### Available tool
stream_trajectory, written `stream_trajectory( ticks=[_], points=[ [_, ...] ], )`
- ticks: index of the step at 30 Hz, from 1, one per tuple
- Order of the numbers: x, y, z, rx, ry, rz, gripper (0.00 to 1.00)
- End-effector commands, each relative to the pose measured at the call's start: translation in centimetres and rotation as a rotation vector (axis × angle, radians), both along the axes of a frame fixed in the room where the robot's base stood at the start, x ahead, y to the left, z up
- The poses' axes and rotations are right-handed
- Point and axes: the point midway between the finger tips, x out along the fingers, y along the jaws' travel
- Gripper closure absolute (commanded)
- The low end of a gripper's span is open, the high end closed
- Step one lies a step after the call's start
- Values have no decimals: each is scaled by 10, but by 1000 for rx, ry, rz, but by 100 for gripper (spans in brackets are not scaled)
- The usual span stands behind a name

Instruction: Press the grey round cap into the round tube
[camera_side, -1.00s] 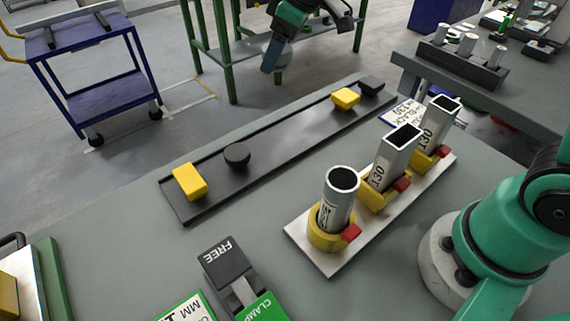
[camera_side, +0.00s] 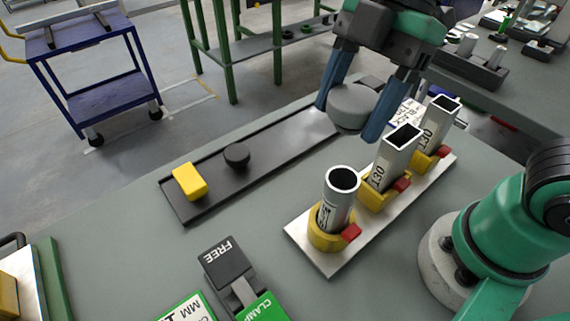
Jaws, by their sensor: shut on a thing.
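My gripper (camera_side: 350,108) hangs over the far end of the dark tray, its two blue fingers shut on the grey round cap (camera_side: 352,104). The cap is held in the air, behind and above the tubes. The round tube (camera_side: 338,205) stands slightly tilted in a yellow holder (camera_side: 327,238) at the near end of the light base plate. Its open top faces up and looks empty. The cap is apart from the tube, up and to its right in the picture.
The dark tray (camera_side: 215,194) holds a yellow block (camera_side: 189,181) and a black round piece (camera_side: 237,155). Two square tubes (camera_side: 395,155) (camera_side: 436,125) stand beside the round one. A clamp block marked FREE (camera_side: 228,262) sits in front. Table between tray and base plate is clear.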

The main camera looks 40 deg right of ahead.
Motion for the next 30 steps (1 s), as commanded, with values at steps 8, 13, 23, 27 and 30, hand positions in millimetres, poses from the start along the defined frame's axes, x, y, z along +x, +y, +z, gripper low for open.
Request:
stream_trajectory(
  ticks=[8, 13, 23, 27, 30],
  points=[
    [-9, 1, -1, 6, -1, 52, 89],
    [-9, 1, -2, 6, -2, 50, 89],
    [-8, 1, -25, 6, -2, 48, 89],
    [-8, 1, -39, 6, -2, 48, 89],
    [-8, 1, -47, 6, -2, 48, 89]
  ],
)
